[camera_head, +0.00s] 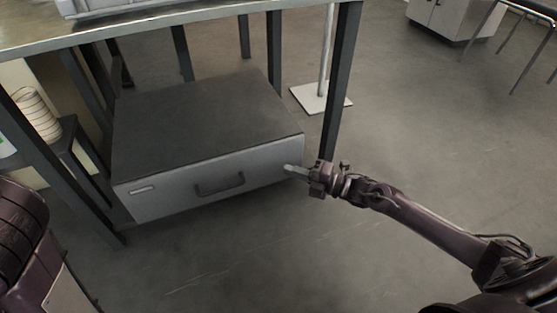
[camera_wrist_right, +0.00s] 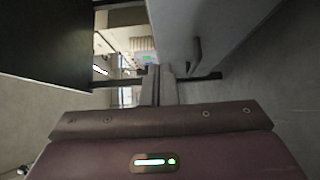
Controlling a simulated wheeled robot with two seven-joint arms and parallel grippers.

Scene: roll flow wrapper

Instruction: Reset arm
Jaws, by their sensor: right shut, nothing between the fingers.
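My right arm comes in from the right in the head view. Its gripper (camera_head: 288,168) is at the right end of the grey drawer front, close to it; I cannot tell whether it touches. The fingers are together and hold nothing, as the right wrist view (camera_wrist_right: 157,72) also shows. The drawer unit (camera_head: 215,190) is a low grey box with a dark top (camera_head: 210,120), and it stands under the table. Its front has a dark bar handle (camera_head: 220,186), left of my gripper. The handle also shows in the right wrist view (camera_wrist_right: 196,52). My left gripper is not in view.
The table edge (camera_head: 200,27) runs above the drawer unit, and a dark table leg (camera_head: 341,80) stands just behind my right gripper. A white pole base (camera_head: 320,99) is on the floor behind. A striped roll (camera_head: 36,113) is at the left. The floor at front centre is clear.

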